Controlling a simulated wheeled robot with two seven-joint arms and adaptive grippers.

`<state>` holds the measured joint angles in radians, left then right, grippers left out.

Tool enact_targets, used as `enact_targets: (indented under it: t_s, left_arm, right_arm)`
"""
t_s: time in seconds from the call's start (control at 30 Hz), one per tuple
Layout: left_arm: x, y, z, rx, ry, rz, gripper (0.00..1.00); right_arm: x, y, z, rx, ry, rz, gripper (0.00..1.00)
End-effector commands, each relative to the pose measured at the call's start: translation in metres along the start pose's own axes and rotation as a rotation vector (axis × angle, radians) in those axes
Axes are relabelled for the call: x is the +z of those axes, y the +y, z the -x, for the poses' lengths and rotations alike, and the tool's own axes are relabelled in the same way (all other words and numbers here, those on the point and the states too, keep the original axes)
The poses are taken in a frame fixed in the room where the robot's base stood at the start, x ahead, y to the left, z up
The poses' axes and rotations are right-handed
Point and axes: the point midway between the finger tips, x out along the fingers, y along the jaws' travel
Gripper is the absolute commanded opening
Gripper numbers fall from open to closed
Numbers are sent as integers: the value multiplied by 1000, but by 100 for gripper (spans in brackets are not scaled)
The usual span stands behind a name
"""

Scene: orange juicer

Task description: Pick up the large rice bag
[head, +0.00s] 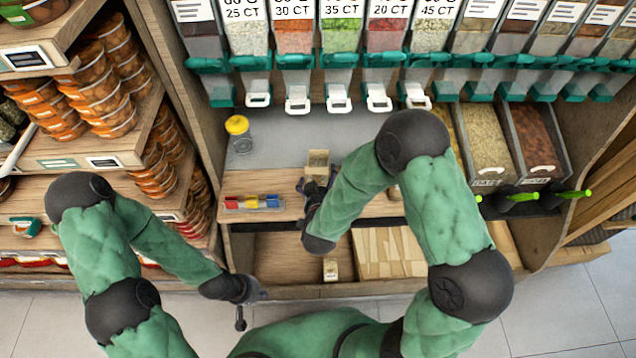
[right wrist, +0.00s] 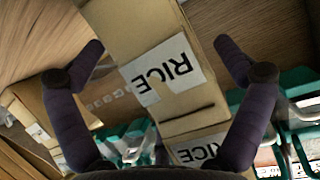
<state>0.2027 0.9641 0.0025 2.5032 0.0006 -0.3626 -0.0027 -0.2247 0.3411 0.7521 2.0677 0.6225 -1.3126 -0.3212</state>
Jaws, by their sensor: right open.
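A tan rice bag (head: 318,160), box-like in shape, stands on the counter near the middle of the head view. In the right wrist view the rice bag (right wrist: 135,30) shows a white RICE label and lies between the fingers of my right gripper (right wrist: 160,50). These fingers are open, one on each side, with visible gaps to the bag. In the head view my right gripper (head: 312,190) is just in front of the bag, partly hidden by its own arm. My left gripper (head: 242,310) hangs low at the left, away from the bag; its jaw state is unclear.
A smaller tan package (head: 330,270) sits on the lower shelf. A yellow-lidded jar (head: 238,135) and a tray of coloured items (head: 252,202) are left of the bag. Dispensers with white handles (head: 338,100) hang above the counter. Bulk bins (head: 485,140) stand at the right.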

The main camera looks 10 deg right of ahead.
Motion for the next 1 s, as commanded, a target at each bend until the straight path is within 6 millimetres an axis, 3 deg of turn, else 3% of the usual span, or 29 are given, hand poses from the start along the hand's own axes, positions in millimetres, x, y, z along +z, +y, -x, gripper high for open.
enact_targets:
  t_s: [0.17,0.27,0.43,0.8,1.0]
  left_arm:
    - [0,0,1,0,0,0,0]
    - [0,0,1,0,0,0,0]
    - [0,0,1,0,0,0,0]
    - [0,1,2,0,0,0,0]
    - [0,5,14,0,0,0,0]
  right_arm:
    - [-1,0,0,0,0,0,100]
    - [-1,0,0,0,0,0,77]
    - [-1,0,0,0,0,0,29]
    - [-4,0,0,0,3,-1,29]
    - [-22,-1,8,0,6,-3,28]
